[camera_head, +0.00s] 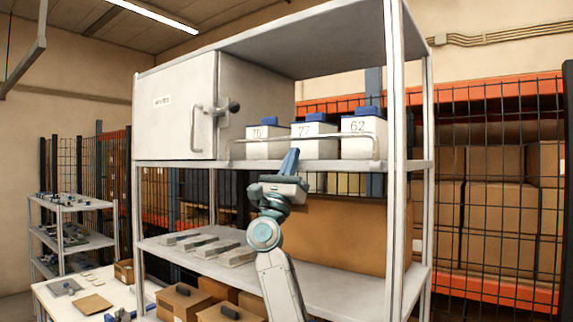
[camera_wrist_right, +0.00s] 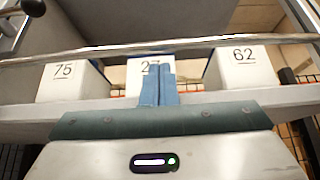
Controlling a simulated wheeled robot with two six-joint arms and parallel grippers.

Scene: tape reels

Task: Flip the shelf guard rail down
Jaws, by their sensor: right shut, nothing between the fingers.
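The guard rail (camera_head: 340,134) is a thin metal bar with bent ends. It stands raised along the front of the upper shelf (camera_head: 330,165), across the numbered boxes. In the right wrist view the rail (camera_wrist_right: 220,41) crosses the whole width. My right gripper (camera_head: 292,158) is in front of the shelf edge, pointing up, its blue fingers together and empty. In the right wrist view the fingertips (camera_wrist_right: 158,70) appear just below the rail; I cannot tell whether they touch it. My left gripper is not in view.
White boxes with blue tops, such as box 62 (camera_head: 361,145), stand behind the rail. A grey cabinet (camera_head: 180,105) with a handle is at left on the same shelf. Grey parts (camera_head: 205,246) lie on the lower shelf. A shelf post (camera_head: 396,200) stands at right.

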